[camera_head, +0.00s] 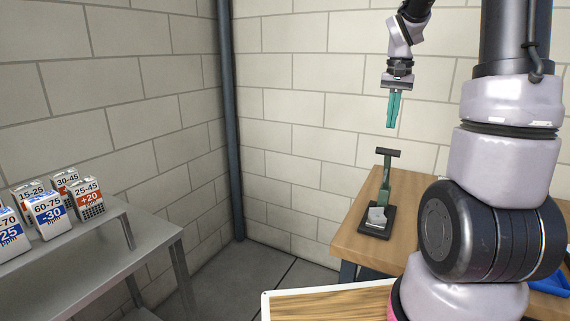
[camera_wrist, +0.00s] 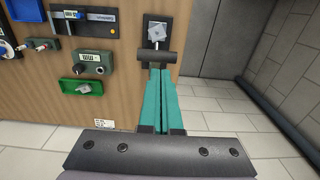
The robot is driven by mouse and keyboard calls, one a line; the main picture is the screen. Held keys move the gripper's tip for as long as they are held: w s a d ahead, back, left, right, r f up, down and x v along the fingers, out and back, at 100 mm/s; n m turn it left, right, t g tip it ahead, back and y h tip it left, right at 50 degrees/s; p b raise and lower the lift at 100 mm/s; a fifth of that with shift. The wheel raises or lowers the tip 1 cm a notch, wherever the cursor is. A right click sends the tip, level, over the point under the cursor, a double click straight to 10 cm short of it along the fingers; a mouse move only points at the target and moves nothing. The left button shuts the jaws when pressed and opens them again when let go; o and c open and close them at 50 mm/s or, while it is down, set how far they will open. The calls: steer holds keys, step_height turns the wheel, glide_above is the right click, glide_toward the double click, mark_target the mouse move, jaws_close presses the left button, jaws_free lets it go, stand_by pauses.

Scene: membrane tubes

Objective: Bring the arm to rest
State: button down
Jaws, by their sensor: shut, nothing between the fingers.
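My gripper (camera_head: 393,110) hangs pointing down in the air at the upper right of the head view, with its two teal fingers together and nothing between them. In the wrist view the teal fingers (camera_wrist: 162,88) lie side by side, shut. My arm comes down from the top edge of the head view. The gripper is above the wooden table and apart from the green press-like stand with a dark handle (camera_head: 388,165) below it.
A grey metal table (camera_head: 150,250) at left carries several labelled boxes (camera_head: 88,198). A dark pipe (camera_head: 230,120) runs up the wall corner.

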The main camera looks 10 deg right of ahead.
steer(key=s+a+r+n+t+y, duration=0.1)
steer(key=s+a+r+t, duration=0.2)
steer(key=s, duration=0.6)
steer(key=s+a+r+n+t+y, duration=0.1)
steer(key=s+a+r+t, duration=0.2)
steer(key=s+a+r, duration=0.3)
steer(key=s+a, duration=0.3)
steer(key=s, duration=0.1)
steer(key=shift+s+a+r+t, duration=0.15)
steer(key=shift+a+r+t, duration=0.25)
